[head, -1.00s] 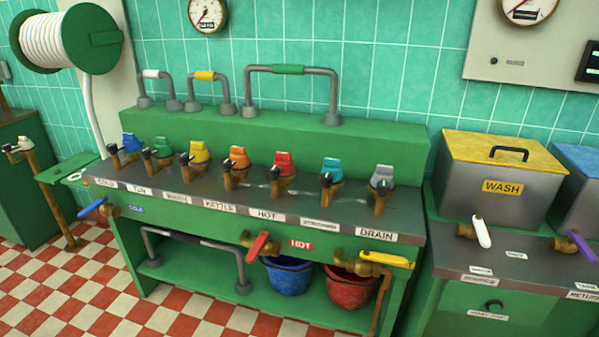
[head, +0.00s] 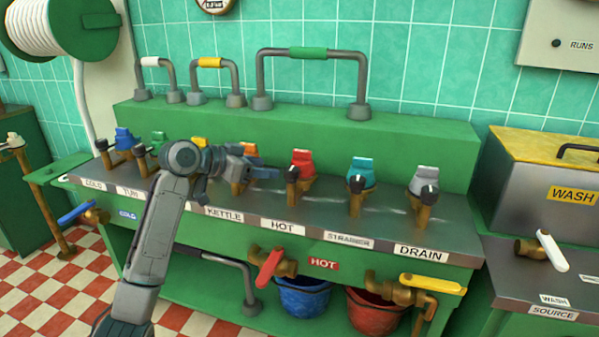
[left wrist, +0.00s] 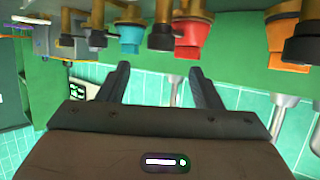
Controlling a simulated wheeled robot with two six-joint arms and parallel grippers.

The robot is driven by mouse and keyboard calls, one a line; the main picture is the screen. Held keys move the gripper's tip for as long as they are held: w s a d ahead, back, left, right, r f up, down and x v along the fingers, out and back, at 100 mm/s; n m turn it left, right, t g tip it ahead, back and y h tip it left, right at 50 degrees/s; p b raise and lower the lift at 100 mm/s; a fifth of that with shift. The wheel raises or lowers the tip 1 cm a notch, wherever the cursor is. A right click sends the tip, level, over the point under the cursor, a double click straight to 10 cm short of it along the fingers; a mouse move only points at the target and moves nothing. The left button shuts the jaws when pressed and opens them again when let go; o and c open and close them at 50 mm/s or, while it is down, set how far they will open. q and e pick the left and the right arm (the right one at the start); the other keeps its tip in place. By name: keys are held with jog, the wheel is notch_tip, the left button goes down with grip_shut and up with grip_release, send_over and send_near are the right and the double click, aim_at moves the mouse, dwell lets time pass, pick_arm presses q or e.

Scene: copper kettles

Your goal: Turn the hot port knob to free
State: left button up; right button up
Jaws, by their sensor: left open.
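The red hot port knob (head: 302,163) stands on a brass fitting with a black end, behind the HOT label (head: 283,227) on the green bench. It also shows upside down in the left wrist view (left wrist: 186,33), above the space between my fingers. My left gripper (head: 268,172) is open and empty. In the head view its fingers point right, just left of the red knob and in front of the orange knob (head: 248,150). In the left wrist view the left gripper (left wrist: 159,70) shows both fingers apart, with no visible contact. My right gripper is not in view.
A teal knob (head: 360,170) and a grey knob (head: 423,180) stand to the right. A red lever (head: 269,268) sticks out below the bench edge beside a HOT sign. A tall pipe handle (head: 312,53) rises behind the knobs.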

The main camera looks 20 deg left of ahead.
aim_at(287, 170)
pick_arm(q)
jog(key=x, duration=0.9)
jog(key=shift+w+f, duration=0.15)
jog(key=shift+f, duration=0.05)
jog(key=shift+c, duration=0.2)
jog(key=c, duration=1)
